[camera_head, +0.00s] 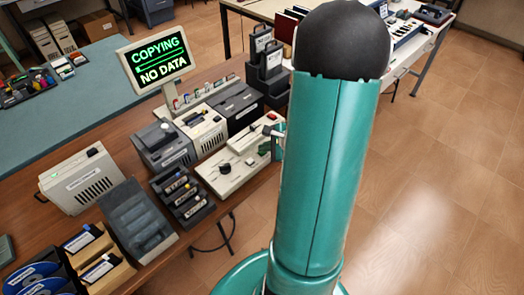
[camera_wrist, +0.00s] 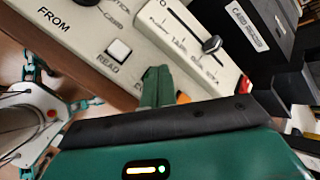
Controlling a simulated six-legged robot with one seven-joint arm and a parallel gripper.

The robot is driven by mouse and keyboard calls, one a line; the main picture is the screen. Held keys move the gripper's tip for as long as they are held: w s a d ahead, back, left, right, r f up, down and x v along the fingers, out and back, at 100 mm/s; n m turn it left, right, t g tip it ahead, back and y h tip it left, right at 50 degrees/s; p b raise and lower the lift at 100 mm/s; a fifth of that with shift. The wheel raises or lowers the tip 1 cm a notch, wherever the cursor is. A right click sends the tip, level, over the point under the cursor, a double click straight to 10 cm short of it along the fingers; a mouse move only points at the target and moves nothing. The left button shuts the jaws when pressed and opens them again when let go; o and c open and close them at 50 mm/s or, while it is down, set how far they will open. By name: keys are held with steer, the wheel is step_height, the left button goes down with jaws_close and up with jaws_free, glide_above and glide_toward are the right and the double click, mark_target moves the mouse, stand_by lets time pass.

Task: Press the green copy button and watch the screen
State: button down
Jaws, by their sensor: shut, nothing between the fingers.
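A pale control panel (camera_head: 218,183) with knobs and sliders lies at the table's right edge. In the wrist view the panel has a white READ button (camera_wrist: 118,50), a slider (camera_wrist: 212,44) and a red part (camera_wrist: 243,85). My gripper (camera_wrist: 156,75) is shut and empty, its dark green fingertips over the panel beside READ. Contact with the panel is not clear; no green button shows there.
Beige and grey machines (camera_head: 164,145) and dark racks (camera_head: 265,73) crowd the table behind the panel. A sloped grey box (camera_head: 138,219) and disk trays stand at the front left. The tiled floor (camera_head: 440,190) to the right is clear.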

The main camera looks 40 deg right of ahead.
steer(key=shift+r, duration=0.8)
steer(key=shift+r, duration=2.5)
